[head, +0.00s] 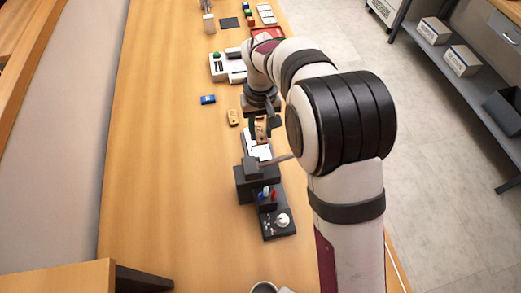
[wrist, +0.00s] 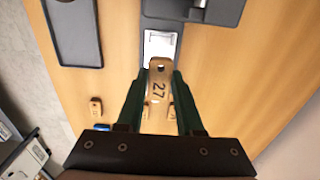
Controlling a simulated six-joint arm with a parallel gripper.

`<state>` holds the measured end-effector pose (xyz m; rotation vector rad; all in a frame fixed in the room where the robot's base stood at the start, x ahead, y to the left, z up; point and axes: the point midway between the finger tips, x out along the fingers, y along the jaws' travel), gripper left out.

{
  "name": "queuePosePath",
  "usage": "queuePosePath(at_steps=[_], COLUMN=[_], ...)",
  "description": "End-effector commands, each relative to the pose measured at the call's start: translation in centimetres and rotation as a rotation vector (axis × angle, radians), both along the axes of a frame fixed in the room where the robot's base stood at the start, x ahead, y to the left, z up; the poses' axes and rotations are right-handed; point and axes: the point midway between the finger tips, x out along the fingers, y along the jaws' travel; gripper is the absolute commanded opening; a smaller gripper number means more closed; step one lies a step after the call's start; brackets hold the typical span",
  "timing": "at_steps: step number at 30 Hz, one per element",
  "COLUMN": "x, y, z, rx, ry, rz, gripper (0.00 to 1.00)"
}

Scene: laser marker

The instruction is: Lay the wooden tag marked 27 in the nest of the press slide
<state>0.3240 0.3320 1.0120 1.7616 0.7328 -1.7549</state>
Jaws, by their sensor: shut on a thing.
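The wooden tag marked 27 (wrist: 158,88) is between the two green fingers of my gripper (wrist: 161,76), which is shut on it. Its number and a hole at its far end show in the wrist view. In the head view my gripper (head: 266,124) holds the tag (head: 261,130) over the far end of the press slide. The pale slide (head: 257,147) sticks out from the dark press (head: 246,180). In the wrist view the slide's white nest (wrist: 160,45) lies just beyond the tag's tip and looks empty; its near part is hidden by the tag.
Another wooden tag (head: 232,117) and a blue object (head: 208,99) lie on the table to the left of the slide. A black tray (wrist: 74,32) shows in the wrist view. A white machine (head: 228,66) stands farther back. The table's left side is clear.

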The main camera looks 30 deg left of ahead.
Motion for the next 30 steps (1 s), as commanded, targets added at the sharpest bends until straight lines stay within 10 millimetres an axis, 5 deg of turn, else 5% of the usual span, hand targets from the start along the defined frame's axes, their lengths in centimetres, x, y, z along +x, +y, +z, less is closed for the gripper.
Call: queuePosePath(at_steps=[12,26,27,30], x=[0.0,0.0,0.0,0.0], y=[-0.1,-0.1,-0.1,-0.1], z=[-8.9,-10.0,-9.9,-9.9], rx=[-0.003,-0.001,-0.001,-0.001], ry=[0.003,0.000,0.000,0.000], rz=[-0.006,-0.005,-0.005,-0.005], gripper=[0.00,0.00,0.43,0.61])
